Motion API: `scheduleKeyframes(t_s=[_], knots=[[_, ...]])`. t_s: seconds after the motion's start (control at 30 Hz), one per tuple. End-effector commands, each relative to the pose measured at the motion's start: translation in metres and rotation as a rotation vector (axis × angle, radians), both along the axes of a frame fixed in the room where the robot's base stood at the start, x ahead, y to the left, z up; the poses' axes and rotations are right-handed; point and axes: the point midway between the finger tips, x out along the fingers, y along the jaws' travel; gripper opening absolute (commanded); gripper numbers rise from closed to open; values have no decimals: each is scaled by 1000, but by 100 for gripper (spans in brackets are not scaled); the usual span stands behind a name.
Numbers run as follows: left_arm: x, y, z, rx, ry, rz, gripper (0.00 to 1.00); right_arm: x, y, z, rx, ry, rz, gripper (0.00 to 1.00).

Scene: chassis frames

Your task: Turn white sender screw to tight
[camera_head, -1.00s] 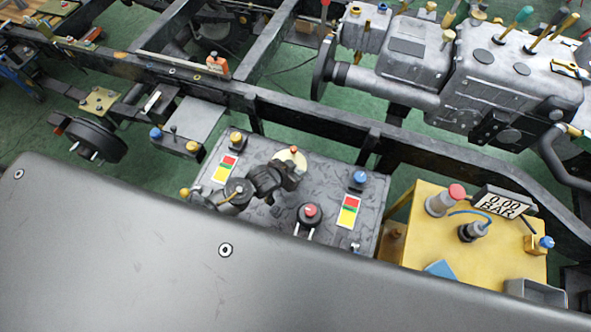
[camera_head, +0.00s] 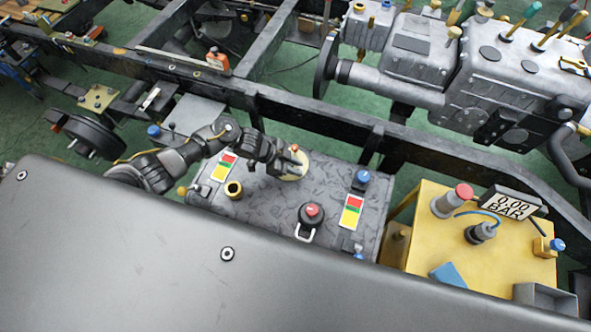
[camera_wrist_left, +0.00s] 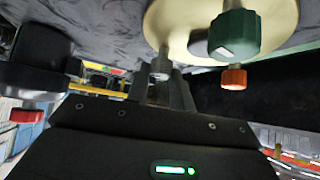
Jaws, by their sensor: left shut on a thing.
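The white sender (camera_head: 290,174) is a cream disc at the far edge of the dark mottled tank top (camera_head: 268,208). It fills the upper middle of the left wrist view (camera_wrist_left: 182,30), with a green knob (camera_wrist_left: 234,36) and an orange cap (camera_wrist_left: 234,78) beside it. My left gripper (camera_head: 284,160) reaches over the disc from the left and covers part of it. In the left wrist view its fingers (camera_wrist_left: 162,84) are closed on the small grey-white sender screw (camera_wrist_left: 160,66) at the disc. The screw is mostly hidden by the fingers. My right gripper is not in view.
Red-yellow-green cards (camera_head: 351,212) lie there too. The dark frame rail (camera_head: 325,118) runs behind. A yellow table (camera_head: 420,235) with a 0.00 BAR display (camera_head: 509,204) stands right.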

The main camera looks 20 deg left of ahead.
Motion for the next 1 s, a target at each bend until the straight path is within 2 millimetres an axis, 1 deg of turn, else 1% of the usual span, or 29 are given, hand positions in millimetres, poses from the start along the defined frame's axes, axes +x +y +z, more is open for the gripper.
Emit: scheduleKeyframes(t_s=[0.03,0.1,0.4,0.63,1.0], knots=[[3,1,-5,2,-3,-39,0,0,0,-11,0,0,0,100],[3,1,-5,2,-3,-93,0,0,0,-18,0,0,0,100],[4,0,-4,0,-3,-260,0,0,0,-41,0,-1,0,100],[4,0,-2,1,0,-319,0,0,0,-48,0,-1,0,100],[3,0,0,0,0,-334,0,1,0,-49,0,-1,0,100]])
